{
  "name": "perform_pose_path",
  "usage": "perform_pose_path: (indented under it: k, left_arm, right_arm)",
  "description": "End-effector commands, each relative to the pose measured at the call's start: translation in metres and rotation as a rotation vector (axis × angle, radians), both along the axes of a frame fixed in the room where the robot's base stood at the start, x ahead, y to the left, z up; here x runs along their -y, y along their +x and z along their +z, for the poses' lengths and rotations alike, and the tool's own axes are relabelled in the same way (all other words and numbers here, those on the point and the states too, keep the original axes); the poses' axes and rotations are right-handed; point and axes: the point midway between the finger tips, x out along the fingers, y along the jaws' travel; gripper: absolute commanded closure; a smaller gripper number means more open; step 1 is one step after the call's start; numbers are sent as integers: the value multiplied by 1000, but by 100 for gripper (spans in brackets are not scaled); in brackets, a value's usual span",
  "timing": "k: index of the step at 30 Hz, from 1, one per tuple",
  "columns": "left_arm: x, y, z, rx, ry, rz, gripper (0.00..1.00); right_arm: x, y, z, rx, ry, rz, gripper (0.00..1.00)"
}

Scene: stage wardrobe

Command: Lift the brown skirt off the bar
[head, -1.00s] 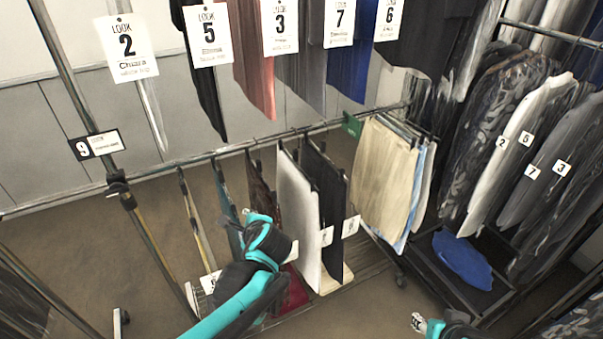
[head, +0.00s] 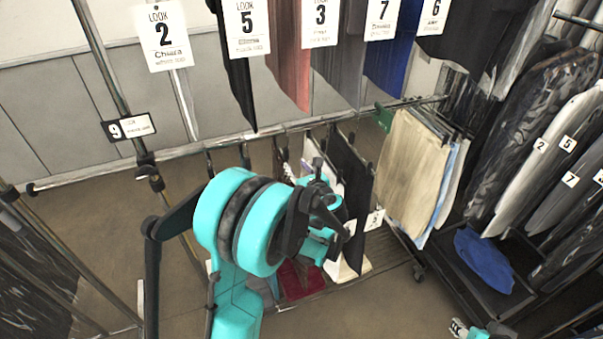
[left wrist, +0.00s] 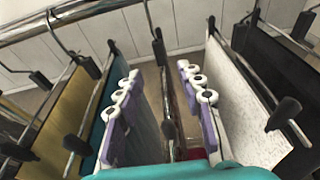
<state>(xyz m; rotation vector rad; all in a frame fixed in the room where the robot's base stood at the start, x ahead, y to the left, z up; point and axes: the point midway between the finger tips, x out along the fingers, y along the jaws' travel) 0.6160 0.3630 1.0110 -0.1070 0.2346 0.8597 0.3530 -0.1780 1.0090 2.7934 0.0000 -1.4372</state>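The brown skirt (left wrist: 167,100) hangs nearly edge-on from its hanger on the lower bar in the left wrist view, showing as a narrow dark strip. My left gripper (left wrist: 159,75) is open, with one purple, white-ringed finger on each side of this strip. Both fingers look apart from it. In the head view my left gripper (head: 300,165) is up at the lower bar (head: 250,135), and my arm hides most of the brown skirt. My right gripper (head: 462,328) shows only partly at the bottom edge; its fingers are unclear.
A teal skirt (left wrist: 140,110) hangs close on the left and a white one (left wrist: 240,105) close on the right. Beyond them hang a mustard skirt (left wrist: 60,105) and a black one (head: 347,175). A dark red item (head: 300,280) lies low on the rack.

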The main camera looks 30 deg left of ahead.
Motion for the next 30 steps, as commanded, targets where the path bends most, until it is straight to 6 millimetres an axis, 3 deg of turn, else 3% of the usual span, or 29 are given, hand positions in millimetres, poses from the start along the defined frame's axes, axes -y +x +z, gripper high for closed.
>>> perform_pose_path:
  k: [19, 30]
  left_arm:
    - [-61, 51, -22, 0, -2, 2, 62]
    - [-78, 66, -26, 0, 0, 1, 62]
  right_arm:
    - [0, 0, -17, 0, 0, 0, 60]
    - [0, 0, -23, 0, 0, 0, 60]
